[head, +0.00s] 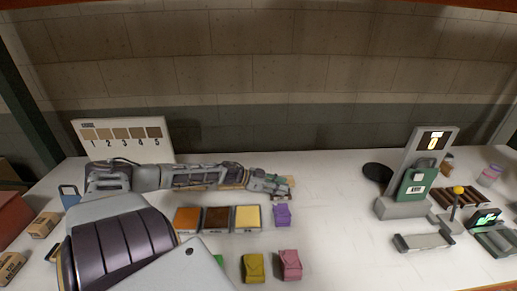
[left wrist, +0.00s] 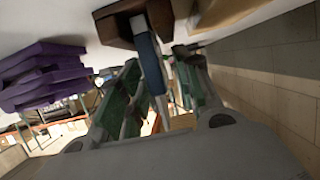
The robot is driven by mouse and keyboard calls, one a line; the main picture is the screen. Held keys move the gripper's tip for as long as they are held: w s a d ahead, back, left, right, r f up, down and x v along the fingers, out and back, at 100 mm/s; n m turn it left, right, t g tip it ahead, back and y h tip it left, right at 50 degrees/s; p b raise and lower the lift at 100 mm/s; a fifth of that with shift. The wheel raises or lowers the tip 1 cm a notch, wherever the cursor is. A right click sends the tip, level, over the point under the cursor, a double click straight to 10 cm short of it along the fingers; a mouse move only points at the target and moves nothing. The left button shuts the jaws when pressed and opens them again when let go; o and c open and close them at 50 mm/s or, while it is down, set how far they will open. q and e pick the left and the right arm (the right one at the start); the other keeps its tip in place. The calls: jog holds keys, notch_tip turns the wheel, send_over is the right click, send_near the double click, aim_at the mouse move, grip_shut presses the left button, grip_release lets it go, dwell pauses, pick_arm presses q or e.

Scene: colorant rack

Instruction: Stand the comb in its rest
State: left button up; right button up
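My left gripper (head: 277,184) reaches right across the white counter, low over it, past the colour trays. In the left wrist view its green-padded fingers (left wrist: 158,85) are apart, on either side of a slim blue bar (left wrist: 148,62). A gap shows between the bar and the right-hand finger. The bar meets a dark brown block (left wrist: 122,25); a brown piece (head: 291,182) also shows at the fingertips in the head view. I cannot tell for sure which of these is the comb or its rest. My right gripper is out of view.
A purple pouch (head: 283,215) stands just in front of the left gripper. Orange, brown and yellow trays (head: 247,217) lie under the arm. A numbered board (head: 122,138) stands behind. A grey stand with a green tag (head: 416,182) is at right.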

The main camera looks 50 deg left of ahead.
pick_arm(q)
jog(key=shift+p+v, duration=0.45)
jog(key=shift+v, duration=0.65)
jog(key=shift+p+v, duration=0.95)
jog(key=shift+v, duration=0.65)
jog(key=shift+p+v, duration=0.55)
jog(key=shift+v, duration=0.45)
jog(key=p+v, duration=0.2)
jog(key=v, duration=0.2)
jog(key=shift+s+a, duration=0.1)
jog(key=shift+s, duration=0.05)
